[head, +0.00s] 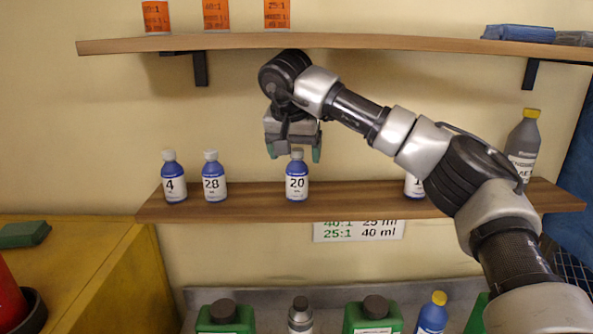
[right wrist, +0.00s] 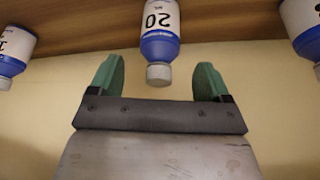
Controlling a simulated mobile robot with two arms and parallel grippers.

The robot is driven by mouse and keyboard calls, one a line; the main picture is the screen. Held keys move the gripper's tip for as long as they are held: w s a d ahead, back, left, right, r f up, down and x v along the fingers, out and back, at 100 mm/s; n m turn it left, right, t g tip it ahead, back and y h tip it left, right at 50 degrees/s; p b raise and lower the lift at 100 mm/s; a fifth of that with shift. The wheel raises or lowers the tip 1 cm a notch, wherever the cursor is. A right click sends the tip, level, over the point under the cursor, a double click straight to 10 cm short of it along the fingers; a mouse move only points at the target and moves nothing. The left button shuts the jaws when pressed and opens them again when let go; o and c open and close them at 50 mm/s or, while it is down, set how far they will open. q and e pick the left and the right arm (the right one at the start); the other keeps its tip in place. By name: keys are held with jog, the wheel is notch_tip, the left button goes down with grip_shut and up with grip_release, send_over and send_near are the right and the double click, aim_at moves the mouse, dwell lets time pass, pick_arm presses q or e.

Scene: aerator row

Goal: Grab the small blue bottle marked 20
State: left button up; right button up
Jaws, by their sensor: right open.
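The small blue bottle marked 20 (head: 297,187) stands upright on the lower wooden shelf (head: 250,203). It has a grey cap and a white label. My right gripper (head: 294,153) is open and points down just above this bottle, at about the height of its cap. In the right wrist view, which is upside down, the bottle marked 20 (right wrist: 159,30) has its cap between the two green fingers of my right gripper (right wrist: 158,80), with a gap on both sides. My left gripper is not in view.
Blue bottles marked 4 (head: 174,186) and 28 (head: 214,186) stand to the left. Another blue bottle (head: 414,187) is partly hidden by my right arm. A grey bottle (head: 523,142) stands at the right. An upper shelf (head: 350,42) runs above my gripper.

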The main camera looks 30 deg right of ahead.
jog(key=x, duration=0.3)
jog(key=shift+w+d, duration=0.3)
jog(key=shift+d, duration=0.05)
jog(key=shift+a, duration=0.15)
jog(key=shift+c, duration=1)
jog(key=c, duration=0.8)
jog(key=shift+c, duration=0.2)
